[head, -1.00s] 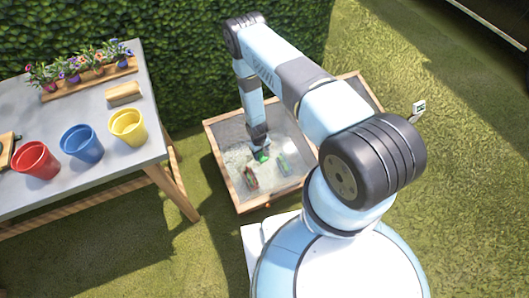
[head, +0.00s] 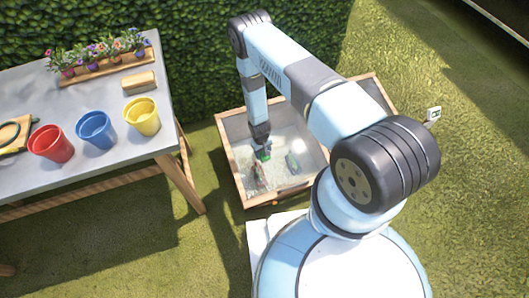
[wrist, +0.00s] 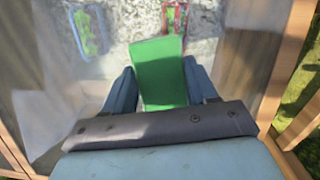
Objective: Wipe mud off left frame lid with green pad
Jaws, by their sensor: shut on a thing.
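My gripper (head: 263,152) is shut on the green pad (wrist: 158,62), seen between both fingers in the wrist view (wrist: 160,88). It points down over the left part of the wooden frame (head: 232,172), low over its clear lid (head: 236,128). I cannot tell whether the pad touches the lid. A pale speckled patch (wrist: 120,48) spreads over the pane in front of the pad. A reddish item (head: 257,181) and a green-blue item (head: 292,163) show at the pane; they also show at the top of the wrist view. My arm hides the frame's right part.
A grey table (head: 110,170) stands to the left, with red (head: 51,144), blue (head: 96,130) and yellow (head: 141,116) pots, a wooden block (head: 139,81) and a flower planter (head: 105,69). A hedge (head: 200,50) is behind. Open grass (head: 470,200) lies to the right.

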